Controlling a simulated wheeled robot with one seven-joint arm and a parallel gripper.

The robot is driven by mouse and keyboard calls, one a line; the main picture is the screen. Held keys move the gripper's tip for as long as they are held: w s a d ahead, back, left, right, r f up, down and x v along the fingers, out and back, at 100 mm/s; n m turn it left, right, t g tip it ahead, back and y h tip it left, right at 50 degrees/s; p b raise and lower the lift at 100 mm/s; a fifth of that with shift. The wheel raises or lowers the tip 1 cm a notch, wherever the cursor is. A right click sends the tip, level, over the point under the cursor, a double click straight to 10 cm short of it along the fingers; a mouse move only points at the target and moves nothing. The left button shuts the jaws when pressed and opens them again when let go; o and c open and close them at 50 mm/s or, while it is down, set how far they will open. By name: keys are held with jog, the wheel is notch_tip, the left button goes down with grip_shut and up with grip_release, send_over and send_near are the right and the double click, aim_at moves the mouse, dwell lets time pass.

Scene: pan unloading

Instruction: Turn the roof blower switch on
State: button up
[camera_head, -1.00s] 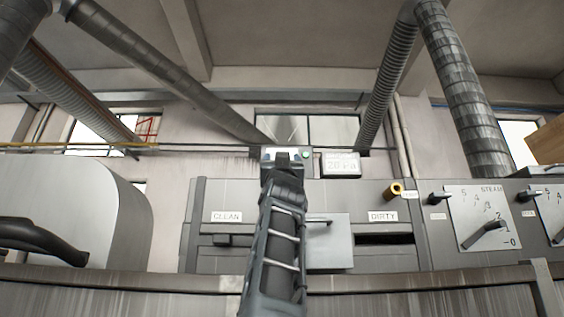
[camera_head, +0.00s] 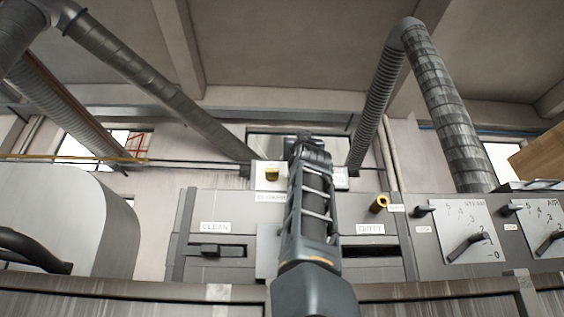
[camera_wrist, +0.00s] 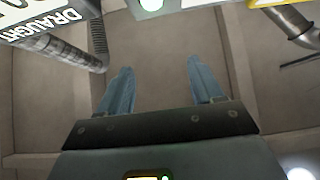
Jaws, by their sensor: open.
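In the head view a small pale box with a yellow knob (camera_head: 271,173) stands on top of the grey panel, just left of my arm. A white label (camera_head: 271,197) sits below it, its text partly covered by my arm. My gripper (camera_head: 312,140) is at the far end of the raised arm, right of the yellow knob and in front of the box's right part. In the wrist view my gripper (camera_wrist: 158,80) is open, with nothing between its two fingers. A yellow-edged part (camera_wrist: 268,3) and a pale green lamp (camera_wrist: 150,5) show at that view's top edge.
A display marked DRAUGHT (camera_wrist: 55,22) is cut off at the wrist view's corner. The CLEAN slot (camera_head: 220,250), DIRTY slot (camera_head: 372,252) and a yellow-ended peg (camera_head: 378,204) are on the panel. Dial plates (camera_head: 462,232) stand at right, a rounded casing (camera_head: 70,215) at left.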

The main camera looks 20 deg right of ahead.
jog(key=shift+s+d+r+b, duration=0.1)
jog(key=shift+s+d+r, duration=0.3)
jog(key=shift+d, duration=0.2)
jog(key=shift+s+d+r+b, duration=0.1)
jog(key=shift+s+d+r, duration=0.2)
jog(key=shift+d+r, duration=0.25)
jog(key=shift+s+d+r+b, duration=0.1)
jog(key=shift+s+d+r, duration=0.25)
jog(key=shift+d, duration=0.3)
jog(key=shift+f, duration=0.1)
